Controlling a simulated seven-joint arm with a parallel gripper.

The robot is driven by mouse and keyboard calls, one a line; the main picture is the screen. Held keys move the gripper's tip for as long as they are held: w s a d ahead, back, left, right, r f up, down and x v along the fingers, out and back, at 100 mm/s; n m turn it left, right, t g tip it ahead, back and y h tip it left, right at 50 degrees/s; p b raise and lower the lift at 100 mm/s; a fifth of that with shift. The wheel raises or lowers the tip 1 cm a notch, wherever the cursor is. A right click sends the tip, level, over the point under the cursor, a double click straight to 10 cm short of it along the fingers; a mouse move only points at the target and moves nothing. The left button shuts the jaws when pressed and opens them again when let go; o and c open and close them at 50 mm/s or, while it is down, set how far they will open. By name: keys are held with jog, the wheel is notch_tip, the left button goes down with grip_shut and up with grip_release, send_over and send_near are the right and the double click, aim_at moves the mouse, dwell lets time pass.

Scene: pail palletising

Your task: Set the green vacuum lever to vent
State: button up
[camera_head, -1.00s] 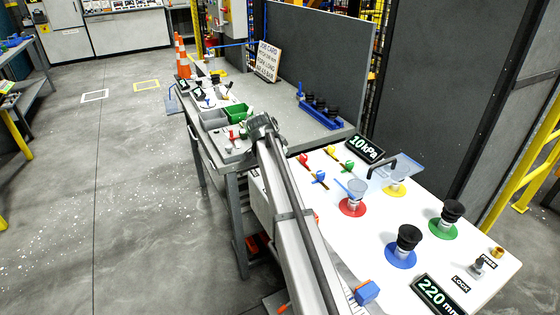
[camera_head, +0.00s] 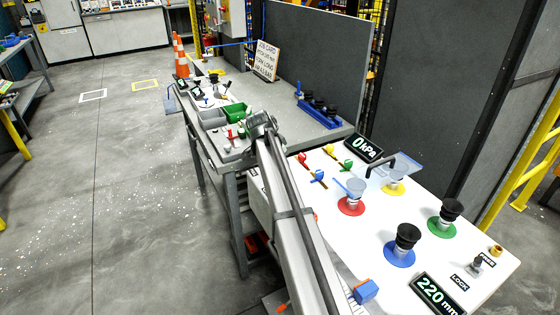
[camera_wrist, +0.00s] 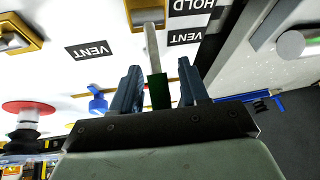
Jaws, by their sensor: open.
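In the wrist view, the green lever (camera_wrist: 156,90) has a pale shaft and a dark green grip. It pivots on a yellow-framed base at the top. Its shaft points down from the base, past a VENT label (camera_wrist: 183,37); the HOLD label (camera_wrist: 192,6) is nearer the pivot. My gripper (camera_wrist: 159,66) is open, with one finger on each side of the lever. I cannot tell whether either finger touches it. In the head view my fingertips cannot be made out. A pressure display (camera_head: 364,149) there reads 0 kPa.
In the wrist view, a red disc with a black cup (camera_wrist: 27,118) and a blue fitting (camera_wrist: 97,103) stand to the left. The head view shows black cups on blue (camera_head: 405,240) and green (camera_head: 447,215) discs and a 220 mm display (camera_head: 438,296).

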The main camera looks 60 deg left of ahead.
jog(key=v, duration=1.3)
jog(key=shift+r, duration=0.3)
jog(key=shift+s, duration=0.1)
